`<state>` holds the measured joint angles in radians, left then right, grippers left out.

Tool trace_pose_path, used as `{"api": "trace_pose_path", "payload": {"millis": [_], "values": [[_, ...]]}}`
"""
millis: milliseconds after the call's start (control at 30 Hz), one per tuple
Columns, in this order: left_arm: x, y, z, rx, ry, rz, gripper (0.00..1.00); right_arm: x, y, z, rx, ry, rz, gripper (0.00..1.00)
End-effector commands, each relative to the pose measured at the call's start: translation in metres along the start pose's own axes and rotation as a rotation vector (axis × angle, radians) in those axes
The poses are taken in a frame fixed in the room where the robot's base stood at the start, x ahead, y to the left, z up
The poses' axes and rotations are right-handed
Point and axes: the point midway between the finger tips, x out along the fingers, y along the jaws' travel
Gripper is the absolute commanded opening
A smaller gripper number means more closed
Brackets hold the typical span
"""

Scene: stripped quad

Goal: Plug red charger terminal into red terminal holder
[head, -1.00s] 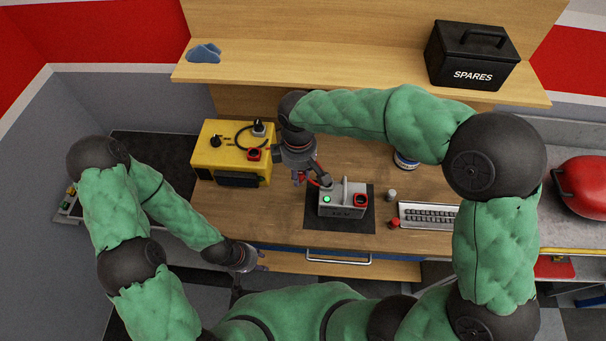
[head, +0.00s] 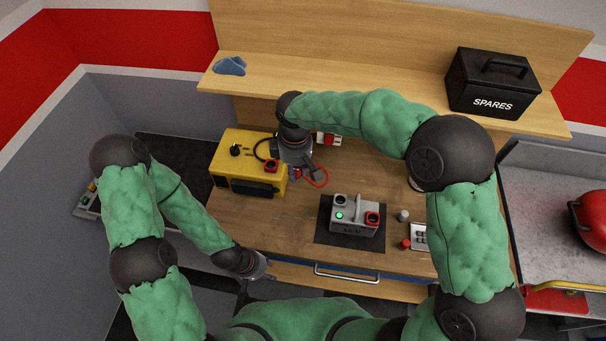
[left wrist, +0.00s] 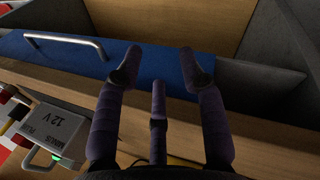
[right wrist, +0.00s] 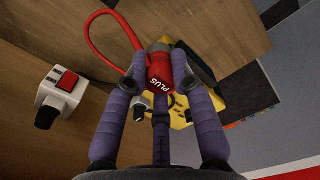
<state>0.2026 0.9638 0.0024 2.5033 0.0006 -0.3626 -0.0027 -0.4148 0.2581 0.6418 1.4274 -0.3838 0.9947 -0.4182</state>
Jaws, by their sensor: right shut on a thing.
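My right gripper (head: 296,172) is shut on the red charger terminal (right wrist: 160,70), which is marked PLUS and has a red cable (head: 318,182) looping from it. In the head view it hangs above the wood bench, just right of the yellow charger box (head: 232,180). My left gripper (head: 262,268) is low by the bench's front edge. Its fingers (left wrist: 160,60) are spread and empty. The right arm hides part of the box's right side.
A grey 12 V battery (head: 352,228) with a green light and a red post stands on a dark mat. A white device with a red switch (right wrist: 66,82) lies behind the right gripper. A SPARES box (head: 492,88) stands on the shelf. Bare bench lies between charger and battery.

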Motion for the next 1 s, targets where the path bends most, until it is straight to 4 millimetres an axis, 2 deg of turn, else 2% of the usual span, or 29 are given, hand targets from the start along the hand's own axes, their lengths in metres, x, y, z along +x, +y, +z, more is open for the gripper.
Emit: {"api": "trace_pose_path", "payload": {"millis": [600,1000], "values": [[-0.018,0.007,0.001,0.0,0.0,0.0,0.4,-0.001,0.026,-0.054,0.0,0.0,0.0,0.0],[-0.019,0.007,0.001,0.0,0.0,0.0,0.4,0.0,0.028,-0.058,0.0,0.0,0.0,0.0]]}}
